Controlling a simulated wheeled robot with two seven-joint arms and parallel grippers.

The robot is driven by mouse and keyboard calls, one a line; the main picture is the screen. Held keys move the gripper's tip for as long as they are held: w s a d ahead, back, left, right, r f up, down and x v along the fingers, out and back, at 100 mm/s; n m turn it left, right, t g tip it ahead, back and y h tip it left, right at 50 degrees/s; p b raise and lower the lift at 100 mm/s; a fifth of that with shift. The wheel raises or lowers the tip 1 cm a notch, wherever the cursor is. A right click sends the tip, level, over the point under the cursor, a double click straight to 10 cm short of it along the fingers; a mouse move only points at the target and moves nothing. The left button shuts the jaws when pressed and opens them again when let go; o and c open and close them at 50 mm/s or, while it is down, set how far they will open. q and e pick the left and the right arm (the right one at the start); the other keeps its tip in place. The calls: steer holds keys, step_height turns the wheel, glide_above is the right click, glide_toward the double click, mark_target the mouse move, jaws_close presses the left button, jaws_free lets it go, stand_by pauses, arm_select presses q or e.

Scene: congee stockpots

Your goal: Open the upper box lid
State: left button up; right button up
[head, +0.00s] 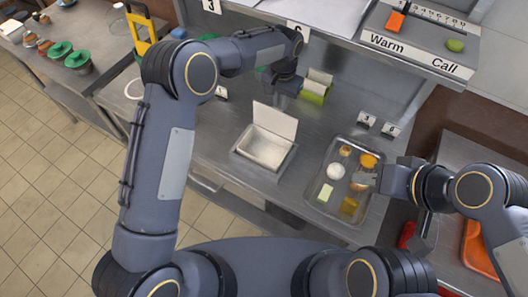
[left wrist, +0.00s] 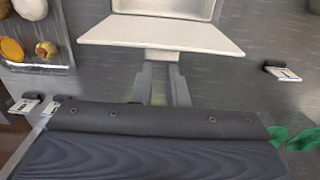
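A white box (head: 265,150) stands on the steel counter in the head view. Its lid (head: 274,121) is up, leaning back from the box's far edge, and the opening shows. In the left wrist view the lid (left wrist: 160,36) spreads toward the camera, with a small tab (left wrist: 163,54) at its near edge. My left gripper (head: 284,88) is behind the lid in the head view. In the left wrist view its two fingers (left wrist: 163,70) stand apart just below the tab; I cannot tell if they touch it. My right gripper (head: 366,180) is over a food tray, its fingers unclear.
The metal tray (head: 322,206) with several foods lies right of the box. A green-and-white item (head: 316,86) stands behind. A shelf (head: 420,52) with Warm and Call labels overhangs at upper right. Number tags (head: 366,118) stand nearby. Green-lidded pots (head: 78,59) are far left.

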arm_select(q)
steer(key=shift+w+d, duration=0.1)
steer(key=shift+w, duration=0.05)
jaws_close()
steer(key=shift+w+d, duration=0.1)
steer(key=shift+w, duration=0.1)
steer(key=shift+w+d+f, duration=0.1)
steer(key=shift+w+d, duration=0.15)
steer(key=shift+w, duration=0.15)
steer(key=shift+c, duration=0.9)
jaws_free()
steer(key=o, duration=1)
steer(key=shift+o, duration=0.2)
step_height(320, 180, up, 9)
